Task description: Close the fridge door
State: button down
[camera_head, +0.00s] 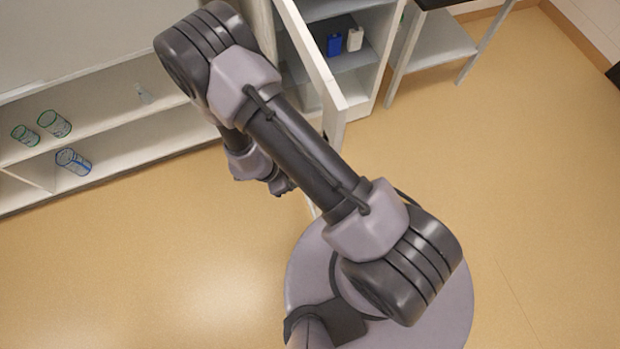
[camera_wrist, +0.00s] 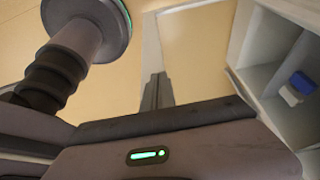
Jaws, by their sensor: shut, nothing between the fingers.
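The fridge (camera_head: 378,65) stands open at the top centre of the head view. Its door, with a white frame (camera_head: 318,65), swings out toward me, and my arm covers part of it. In the wrist view the fridge interior (camera_wrist: 262,50) is at the right. The pale door frame (camera_wrist: 151,45) shows just beyond my gripper (camera_wrist: 156,90). My gripper is shut and empty, with its fingers near the door frame; I cannot tell whether they touch it. In the head view my gripper (camera_head: 283,188) is small and partly hidden, left of the door.
A blue item (camera_head: 334,45) and a white item (camera_head: 354,39) sit on a fridge shelf. A low white shelf unit (camera_head: 115,150) with several glass beakers is at the left. A side table (camera_head: 440,45) stands right of the fridge. The floor at the right is clear.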

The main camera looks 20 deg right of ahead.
jog(key=d+f+b, duration=0.4)
jog(key=d+f, duration=0.1)
jog(key=d, duration=0.1)
jog(key=shift+d+f+b, duration=0.15)
jog(key=shift+f+b, duration=0.15)
jog(key=shift+f, duration=0.05)
